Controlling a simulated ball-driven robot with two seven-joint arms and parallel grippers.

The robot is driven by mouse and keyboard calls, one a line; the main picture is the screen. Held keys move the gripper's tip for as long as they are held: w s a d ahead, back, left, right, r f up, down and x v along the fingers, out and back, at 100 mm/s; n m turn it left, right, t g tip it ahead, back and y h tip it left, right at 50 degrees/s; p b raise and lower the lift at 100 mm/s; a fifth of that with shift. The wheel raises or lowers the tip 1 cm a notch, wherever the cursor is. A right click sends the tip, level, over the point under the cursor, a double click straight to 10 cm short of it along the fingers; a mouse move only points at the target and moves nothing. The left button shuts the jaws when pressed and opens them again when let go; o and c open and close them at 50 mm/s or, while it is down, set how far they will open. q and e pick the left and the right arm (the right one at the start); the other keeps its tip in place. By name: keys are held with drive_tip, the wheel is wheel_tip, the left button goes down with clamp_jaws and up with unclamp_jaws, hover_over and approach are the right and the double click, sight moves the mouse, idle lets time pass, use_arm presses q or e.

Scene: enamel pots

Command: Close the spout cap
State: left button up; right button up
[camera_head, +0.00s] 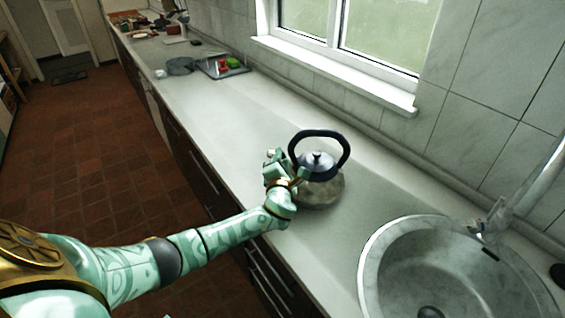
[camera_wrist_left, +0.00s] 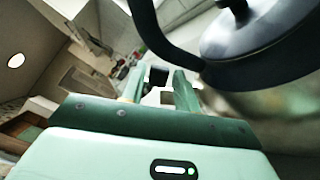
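My left gripper (camera_head: 285,163) is at the kettle's left side and hides the spout from the head camera. In the left wrist view, the gripper's two fingers (camera_wrist_left: 160,92) are apart. A small black piece, probably the spout cap (camera_wrist_left: 158,76), shows between and beyond the fingertips; I cannot tell whether they touch it. The lid (camera_wrist_left: 265,40) and handle (camera_wrist_left: 160,30) are close on the right and above. My right gripper is not in view.
A round sink (camera_head: 385,240) with a tap (camera_head: 495,215) lies right of the kettle. The pale counter (camera_head: 225,115) is clear up to a tray with vegetables (camera_head: 225,66) and a grey pan (camera_head: 180,66). A tiled wall and window sill (camera_head: 340,75) run behind.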

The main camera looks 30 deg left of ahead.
use_arm(q)
clamp_jaws()
drive_tip(key=shift+n, duration=0.3)
drive_tip(key=n, duration=0.3)
drive_tip(key=a+n, duration=0.1)
drive_tip(key=n, duration=0.3)
drive_tip(key=n+b, duration=0.1)
drive_tip(key=n, duration=0.3)
drive_tip(key=shift+s+a+r, duration=0.2)
drive_tip(key=shift+s, duration=0.15)
drive_tip(key=shift+n, duration=0.3)
unclamp_jaws()
